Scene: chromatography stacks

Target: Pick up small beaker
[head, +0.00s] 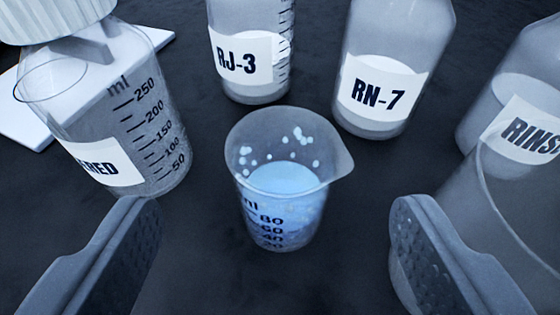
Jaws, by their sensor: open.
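The small beaker (284,215) stands upright on the dark bench in the middle of the head view. It is clear, with a pour spout pointing right, dark volume marks low on its wall and pale blue contents. Whitish spots show on its inner wall. My gripper (268,222) is open, with one textured finger at the lower left and the other at the lower right. The beaker stands between and a little beyond the fingertips, with visible gaps on both sides. Neither finger appears to touch it.
Bottles RJ-3 (247,90) and RN-7 (378,110) stand behind. A RINSE-type bottle (500,95) and a clear vessel (515,220) crowd the right, near the right finger. A white flat item (25,120) lies far left.

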